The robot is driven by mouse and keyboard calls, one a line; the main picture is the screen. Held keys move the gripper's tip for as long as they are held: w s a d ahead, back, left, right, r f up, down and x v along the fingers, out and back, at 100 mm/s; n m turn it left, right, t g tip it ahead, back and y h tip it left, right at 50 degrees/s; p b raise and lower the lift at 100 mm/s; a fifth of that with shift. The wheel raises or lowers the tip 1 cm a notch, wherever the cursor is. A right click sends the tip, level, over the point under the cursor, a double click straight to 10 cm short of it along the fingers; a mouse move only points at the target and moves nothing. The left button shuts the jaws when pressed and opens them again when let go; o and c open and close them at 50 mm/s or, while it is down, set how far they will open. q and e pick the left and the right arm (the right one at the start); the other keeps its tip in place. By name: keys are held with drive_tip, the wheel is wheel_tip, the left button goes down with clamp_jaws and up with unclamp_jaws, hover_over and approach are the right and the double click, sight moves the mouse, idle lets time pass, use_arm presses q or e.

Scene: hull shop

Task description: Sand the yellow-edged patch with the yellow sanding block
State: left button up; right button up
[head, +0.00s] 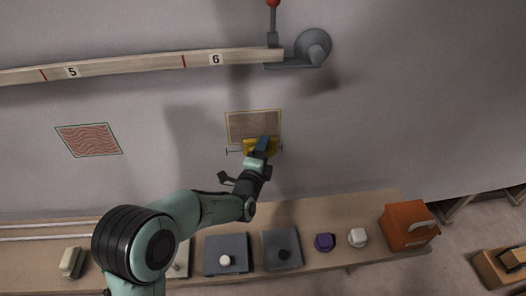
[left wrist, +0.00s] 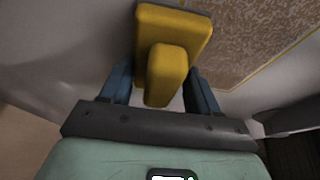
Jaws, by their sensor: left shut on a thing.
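The yellow-edged patch (head: 252,124) is a brown, mottled rectangle on the grey hull wall in the head view. It also fills the upper right of the left wrist view (left wrist: 255,35). My left gripper (head: 262,148) is shut on the yellow sanding block (head: 249,150), which is at the patch's lower edge. In the left wrist view the block (left wrist: 178,22) shows its handle between the two blue fingers of the left gripper (left wrist: 163,88). Whether the block touches the wall I cannot tell. My right gripper is not in view.
A green-edged patch (head: 89,140) with wavy red lines is on the wall to the left. A numbered wooden strip (head: 130,66) crosses above. Below, a shelf (head: 330,204) holds grey blocks, a purple piece (head: 324,242), a white piece (head: 357,237) and an orange box (head: 408,226).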

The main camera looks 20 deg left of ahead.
sight(266, 128)
use_arm(q)
drive_tip(key=shift+w+a+r+p, duration=0.1)
drive_tip(key=shift+r+p, duration=1.35)
drive_tip(key=shift+r, duration=0.4)
drive_tip(key=shift+a+r+p, duration=0.1)
drive_tip(key=shift+r+p, duration=1.35)
drive_tip(key=shift+r, duration=0.4)
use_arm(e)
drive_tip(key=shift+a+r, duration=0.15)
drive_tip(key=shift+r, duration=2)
